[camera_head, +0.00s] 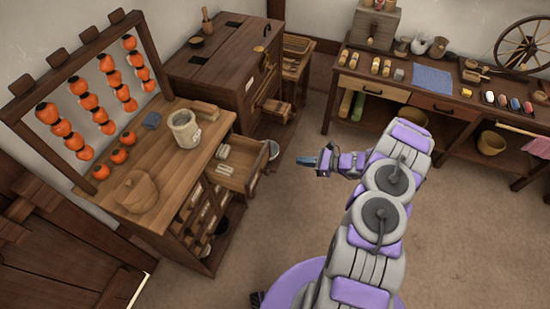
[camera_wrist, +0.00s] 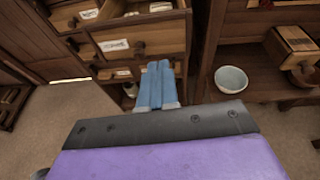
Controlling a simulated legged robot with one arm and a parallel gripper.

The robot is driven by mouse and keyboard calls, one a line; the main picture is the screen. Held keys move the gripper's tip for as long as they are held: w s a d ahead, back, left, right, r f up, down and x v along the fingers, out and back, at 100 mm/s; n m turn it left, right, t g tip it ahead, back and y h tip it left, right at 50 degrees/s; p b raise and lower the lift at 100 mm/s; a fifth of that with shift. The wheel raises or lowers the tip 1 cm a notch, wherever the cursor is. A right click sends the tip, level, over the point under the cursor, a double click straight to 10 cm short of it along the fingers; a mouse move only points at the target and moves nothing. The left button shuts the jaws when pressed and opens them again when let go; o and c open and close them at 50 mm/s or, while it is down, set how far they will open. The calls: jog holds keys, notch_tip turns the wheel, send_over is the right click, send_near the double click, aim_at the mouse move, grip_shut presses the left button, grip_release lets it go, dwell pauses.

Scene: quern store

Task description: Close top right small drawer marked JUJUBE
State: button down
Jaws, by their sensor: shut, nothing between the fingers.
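A wooden cabinet (camera_head: 165,215) stands at the left in the head view, with several small drawers down its front. Its upper right drawer (camera_head: 238,178) is pulled well out, with pale pieces inside. In the wrist view this drawer's front (camera_wrist: 160,36) has a white label and a dark knob; the label is too small to read. My gripper (camera_head: 303,161) is in front of that drawer, to its right and apart from it in the head view. In the wrist view its blue fingers (camera_wrist: 157,85) are together, empty, pointing toward the drawer fronts.
A pale bowl (camera_wrist: 231,79) is right of the drawer. A large wooden chest (camera_head: 225,75) stands behind. A workbench (camera_head: 450,105) is at the right. The floor ahead is clear.

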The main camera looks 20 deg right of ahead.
notch_tip(320, 180, down, 2)
jog(key=d+m, duration=0.1)
jog(key=d, duration=0.1)
jog(key=b, duration=0.2)
send_near(267, 157)
jog(key=shift+t, duration=0.4)
jog(key=x, duration=0.5)
jog(key=shift+s+a+f, duration=0.2)
jog(key=shift+a+f, duration=0.15)
jog(key=shift+w+a, duration=0.2)
jog(key=shift+a, duration=0.45)
jog(key=shift+w+d, duration=0.1)
jog(key=shift+d, duration=0.1)
jog(key=w+a, duration=0.3)
jog(key=a, duration=0.2)
jog(key=w+a+b, duration=0.1)
jog(key=w+a, duration=0.3)
jog(key=a, duration=0.1)
jog(key=w+a, duration=0.3)
jog(key=a, duration=0.2)
jog(key=shift+w+b, duration=0.3)
jog(key=shift+b, duration=0.05)
jog(key=shift+w+r, duration=0.15)
